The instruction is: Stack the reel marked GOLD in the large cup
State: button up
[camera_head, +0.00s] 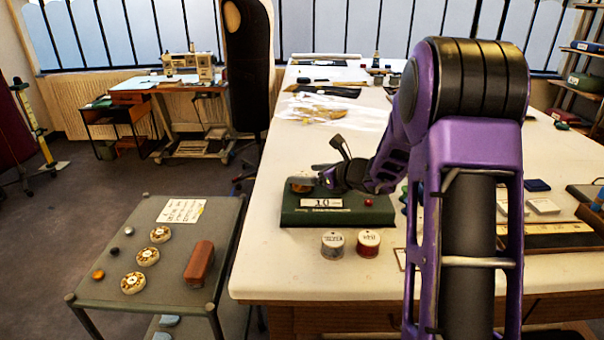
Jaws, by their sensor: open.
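My gripper (318,178) is low over the left part of a green base (345,216) on the big table. It is open, its fingertips close beside a small round tan and pale item (301,184). I cannot tell whether this is the GOLD reel, the large cup, or one in the other, or whether my fingers touch it. A pale reel that seems marked SILVER (332,245) and a reel with red thread (368,244) stand upright in front of the base. No GOLD marking is readable.
The base carries a white number plate (321,203) and a small red knob (368,202). A dark lever (340,147) rises behind my gripper. A grey side table (173,235) at left holds several round dials and a brown block (199,263). The table's front left is clear.

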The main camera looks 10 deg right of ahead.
jog(key=v, duration=0.8)
jog(key=shift+s+d+r, duration=0.1)
jog(key=shift+s+d, duration=0.05)
jog(key=shift+s, duration=0.05)
jog(key=shift+s+d+r, duration=0.15)
jog(key=shift+s+d, duration=0.1)
jog(key=shift+s, duration=0.15)
